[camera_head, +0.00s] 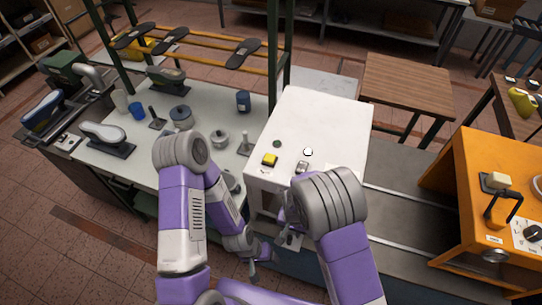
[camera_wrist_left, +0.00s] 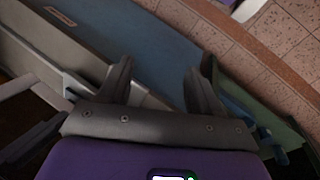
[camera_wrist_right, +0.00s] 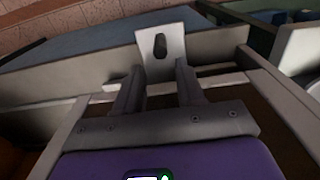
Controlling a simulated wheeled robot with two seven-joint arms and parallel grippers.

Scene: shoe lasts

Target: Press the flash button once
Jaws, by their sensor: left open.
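The white box (camera_head: 320,115) stands at the centre in the head view. I cannot read which is the flash button. My left gripper (camera_head: 253,277) is open and empty, low in front of the box and away from these controls. My right gripper (camera_head: 291,240) is at the box's lower front. In the right wrist view its fingers stand apart at a slotted pale plate (camera_wrist_right: 161,50); whether they grip it is unclear.
A pale bench (camera_head: 95,165) with shoe lasts, a blue cup (camera_head: 137,110) and pots stands left of the box. An orange machine (camera_head: 480,215) stands at the right. A wooden table (camera_head: 408,85) is behind. My right arm partly covers the box's front edge.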

